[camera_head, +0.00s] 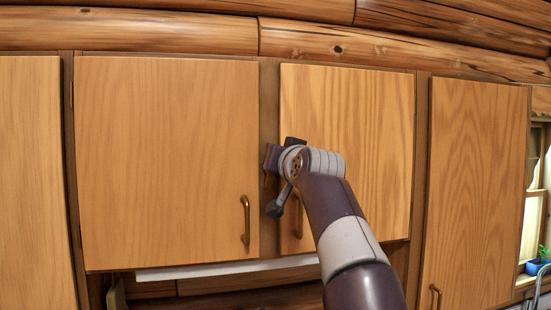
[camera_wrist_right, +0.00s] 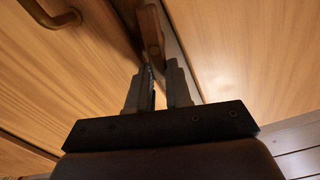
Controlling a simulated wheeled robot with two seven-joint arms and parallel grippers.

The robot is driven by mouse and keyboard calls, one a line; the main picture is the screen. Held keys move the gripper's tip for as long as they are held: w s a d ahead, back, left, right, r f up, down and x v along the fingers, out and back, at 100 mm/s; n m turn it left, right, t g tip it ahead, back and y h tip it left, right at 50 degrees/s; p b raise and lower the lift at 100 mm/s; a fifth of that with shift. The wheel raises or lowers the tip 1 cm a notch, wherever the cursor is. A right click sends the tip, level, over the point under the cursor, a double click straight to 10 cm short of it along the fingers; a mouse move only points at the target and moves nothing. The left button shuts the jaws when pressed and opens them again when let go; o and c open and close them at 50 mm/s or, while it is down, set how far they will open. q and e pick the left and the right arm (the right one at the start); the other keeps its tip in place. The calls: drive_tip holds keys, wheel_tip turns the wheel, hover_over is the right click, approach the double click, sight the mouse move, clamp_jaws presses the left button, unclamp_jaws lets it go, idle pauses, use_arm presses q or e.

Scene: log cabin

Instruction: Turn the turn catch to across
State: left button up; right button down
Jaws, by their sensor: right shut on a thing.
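The turn catch (camera_wrist_right: 152,32) is a small wooden bar on the strip between two cabinet doors. In the wrist view it runs roughly up and down the picture, with its lower end at my fingertips. My right gripper (camera_wrist_right: 163,66) is shut on that end, one finger on each side. In the head view my right arm reaches up from the bottom right to the strip between the left door (camera_head: 160,160) and the right door (camera_head: 350,120). My left gripper is in neither view.
A brass handle (camera_head: 246,220) is on the left door, and another handle (camera_head: 298,218) is on the right door, close beside my wrist. More cabinet doors flank these, including one at the right (camera_head: 475,180). A window (camera_head: 533,210) is at the far right.

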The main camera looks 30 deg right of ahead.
drive_tip(key=shift+s+d+f+m+p, duration=0.1)
drive_tip(key=shift+d+f+m+p, duration=0.25)
drive_tip(key=shift+m, duration=2.1)
drive_tip(key=shift+s+d+f+m+p, duration=0.25)
drive_tip(key=shift+f+m, duration=0.35)
drive_tip(key=shift+m, duration=1.9)
drive_tip(key=shift+w+d+f+m+p, duration=0.15)
drive_tip(key=shift+d+f+m, duration=0.3)
drive_tip(key=shift+m, duration=2)
drive_tip(key=shift+f, duration=0.1)
drive_tip(key=c, duration=1.1)
unclamp_jaws()
drive_tip(key=shift+o, duration=0.3)
drive_tip(key=shift+s, duration=0.1)
